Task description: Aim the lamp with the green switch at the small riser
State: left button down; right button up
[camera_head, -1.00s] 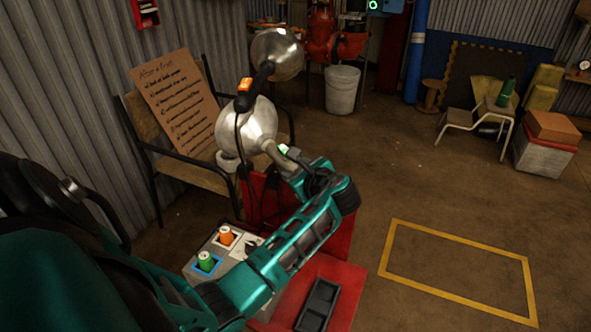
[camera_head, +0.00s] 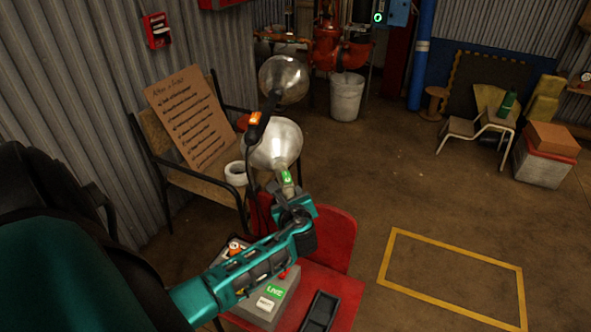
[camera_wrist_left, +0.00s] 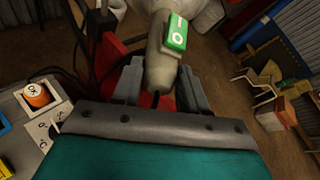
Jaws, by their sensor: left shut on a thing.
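The lamp with the green switch (camera_head: 287,176) has a round silver head (camera_head: 272,145). My left gripper (camera_head: 291,194) is shut on its neck just below the switch. In the left wrist view the green switch (camera_wrist_left: 176,33) stands above the neck, which sits between my fingers (camera_wrist_left: 160,88). A second lamp with an orange switch (camera_head: 254,118) and a silver head (camera_head: 283,80) stands just behind. Red pipework (camera_head: 328,48) is at the back wall; I cannot tell which part is the small riser. My right gripper is not in view.
A red chair (camera_head: 335,232) bears a grey control box (camera_head: 270,305) and a black tray (camera_head: 320,312). A bench with a cardboard sign (camera_head: 190,118) stands at the left wall. A white bucket (camera_head: 346,96) is near the pipework. The floor inside the yellow outline (camera_head: 455,258) is clear.

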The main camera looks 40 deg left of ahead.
pick_arm(q)
jog(key=shift+s+a+r+m+t+h+p, duration=0.2)
jog(key=shift+s+a+m+t+h+p, duration=0.25)
jog(key=shift+m+t+p, duration=0.2)
jog(key=shift+d+f+h, duration=0.1)
jog(key=shift+f+h, duration=0.1)
jog(key=shift+h, duration=0.05)
jog(key=c, duration=0.7)
grip_release()
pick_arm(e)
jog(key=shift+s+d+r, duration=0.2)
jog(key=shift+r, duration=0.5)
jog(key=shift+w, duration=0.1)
pick_arm(q)
jog(key=shift+s+d+r, duration=0.15)
jog(key=shift+s+d, duration=0.1)
jog(key=p+v, duration=0.3)
jog(key=v, duration=0.9)
jog(key=shift+s, duration=0.15)
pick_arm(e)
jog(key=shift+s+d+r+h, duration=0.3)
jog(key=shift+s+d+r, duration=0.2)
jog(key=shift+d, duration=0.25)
